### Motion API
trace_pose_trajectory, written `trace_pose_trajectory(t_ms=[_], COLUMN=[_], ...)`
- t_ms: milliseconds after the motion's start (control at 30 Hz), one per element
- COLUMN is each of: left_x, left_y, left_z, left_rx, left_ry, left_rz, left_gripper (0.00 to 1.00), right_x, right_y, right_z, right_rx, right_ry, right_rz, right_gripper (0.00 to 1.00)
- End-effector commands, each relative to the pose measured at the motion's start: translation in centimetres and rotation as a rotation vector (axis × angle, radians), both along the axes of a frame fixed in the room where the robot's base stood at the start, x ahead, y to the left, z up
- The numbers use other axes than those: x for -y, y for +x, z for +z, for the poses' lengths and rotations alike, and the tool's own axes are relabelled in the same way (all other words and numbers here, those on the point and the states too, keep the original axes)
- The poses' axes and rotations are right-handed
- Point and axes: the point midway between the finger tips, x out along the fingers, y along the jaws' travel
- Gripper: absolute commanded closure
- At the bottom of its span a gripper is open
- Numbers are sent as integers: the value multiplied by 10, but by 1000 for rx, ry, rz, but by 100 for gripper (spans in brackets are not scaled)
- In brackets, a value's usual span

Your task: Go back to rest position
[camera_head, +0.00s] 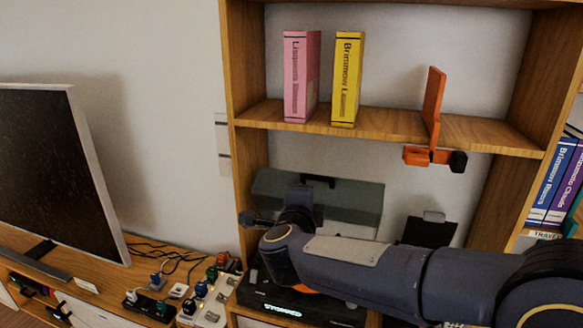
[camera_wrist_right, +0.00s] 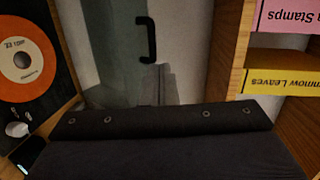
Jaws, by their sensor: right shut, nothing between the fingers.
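My right arm comes in from the right of the head view and reaches left across the lower shelf bay. My right gripper (camera_head: 303,198) is in front of a grey-green case there, largely hidden by my own wrist. In the right wrist view its narrow grey fingers (camera_wrist_right: 158,84) are together, with nothing seen between them. My left gripper is not in view.
The grey-green case (camera_head: 352,203) has a dark handle (camera_wrist_right: 147,38). A pink book (camera_head: 301,78) and a yellow book (camera_head: 347,78) stand on the shelf (camera_head: 385,122) above, beside an orange bookend (camera_head: 433,105). A television (camera_head: 50,170) and several plugs (camera_head: 200,289) are left.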

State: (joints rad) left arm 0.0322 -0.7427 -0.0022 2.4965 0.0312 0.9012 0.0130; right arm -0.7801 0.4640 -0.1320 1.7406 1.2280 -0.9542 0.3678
Motion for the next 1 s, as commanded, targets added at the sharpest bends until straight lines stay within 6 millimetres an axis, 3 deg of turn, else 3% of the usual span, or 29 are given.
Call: trace_pose_trajectory(t_ms=[33,133,267,367,500,600,700,833,1000], left_x=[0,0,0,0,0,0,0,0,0], left_y=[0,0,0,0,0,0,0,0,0], left_z=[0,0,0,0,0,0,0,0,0], left_rx=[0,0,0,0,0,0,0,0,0], left_ry=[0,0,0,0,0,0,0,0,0], left_rz=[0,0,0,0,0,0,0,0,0], left_gripper=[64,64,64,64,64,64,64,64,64], right_x=[22,52,84,103,127,142,153,162,164], right_y=[0,-16,-69,-128,-214,-265,-303,-331,-339], right_z=[11,23,17,-10,-67,-105,-132,-153,-158], right_rx=[4,2,-35,-110,-285,-422,-540,-635,-665], right_ry=[-11,-95,-278,-452,-673,-780,-846,-886,-896], right_rz=[61,259,525,710,914,1012,1078,1126,1142], right_gripper=[100,100,100,100,100,100,100,100,100])
